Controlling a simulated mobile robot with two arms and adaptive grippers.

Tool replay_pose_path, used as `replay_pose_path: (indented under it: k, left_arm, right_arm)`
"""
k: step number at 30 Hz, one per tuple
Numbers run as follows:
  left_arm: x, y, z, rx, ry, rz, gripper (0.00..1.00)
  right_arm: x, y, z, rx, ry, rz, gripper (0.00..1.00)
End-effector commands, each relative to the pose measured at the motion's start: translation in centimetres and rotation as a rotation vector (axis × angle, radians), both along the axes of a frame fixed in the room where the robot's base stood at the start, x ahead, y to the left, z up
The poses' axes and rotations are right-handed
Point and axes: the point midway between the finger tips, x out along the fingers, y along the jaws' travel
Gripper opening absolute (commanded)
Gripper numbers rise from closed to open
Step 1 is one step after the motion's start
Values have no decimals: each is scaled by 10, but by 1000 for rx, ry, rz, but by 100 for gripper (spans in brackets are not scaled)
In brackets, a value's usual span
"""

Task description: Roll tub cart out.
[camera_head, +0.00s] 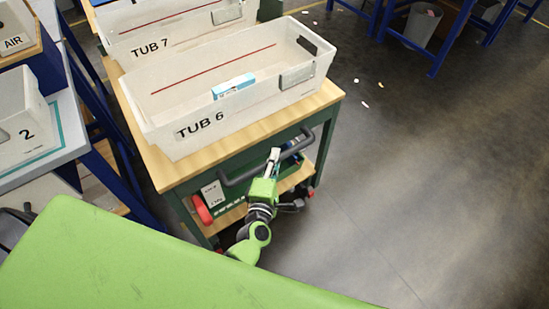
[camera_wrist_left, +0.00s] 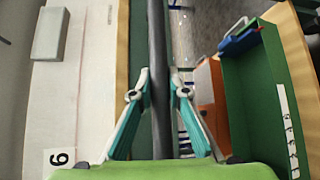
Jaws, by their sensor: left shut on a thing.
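The tub cart (camera_head: 165,178) has a wooden top and a dark green frame. A long white tub marked TUB 6 (camera_head: 180,108) stands on it, with a small blue and white box (camera_head: 233,86) inside. A dark bar handle (camera_head: 235,179) runs along the cart's near side. My left gripper (camera_head: 273,160) is at this handle, near its middle. In the left wrist view, the gripper's fingers (camera_wrist_left: 160,93) are closed on both sides of the handle (camera_wrist_left: 157,45). My right gripper is not in view.
Another white tub marked TUB 7 (camera_head: 165,35) stands just behind. A blue-legged rack with a white bin marked 2 (camera_head: 22,122) is close on the left. Open dark floor (camera_head: 430,170) lies to the right, with a few paper scraps. A grey bin (camera_head: 422,25) stands at the back.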

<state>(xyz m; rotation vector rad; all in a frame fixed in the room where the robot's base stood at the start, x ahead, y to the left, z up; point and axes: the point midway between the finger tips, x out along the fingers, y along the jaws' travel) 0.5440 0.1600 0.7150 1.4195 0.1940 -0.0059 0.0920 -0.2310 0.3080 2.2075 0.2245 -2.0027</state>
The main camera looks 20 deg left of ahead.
Motion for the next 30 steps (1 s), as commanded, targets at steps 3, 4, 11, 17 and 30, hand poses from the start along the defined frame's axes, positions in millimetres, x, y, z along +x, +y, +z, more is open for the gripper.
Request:
replay_pose_path:
  k: [3,4,11,17,30]
  left_arm:
    - [0,0,-1,-1,1,0,0]
    - [0,0,-1,-1,1,0,0]
    - [0,0,0,-1,0,0,33]
    - [-1,0,0,0,0,0,33]
    - [-77,-8,9,0,5,-2,33]
  right_arm:
    - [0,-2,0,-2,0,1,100]
    - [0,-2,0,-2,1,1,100]
    - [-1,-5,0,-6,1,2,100]
    - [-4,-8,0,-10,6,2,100]
    - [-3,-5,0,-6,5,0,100]
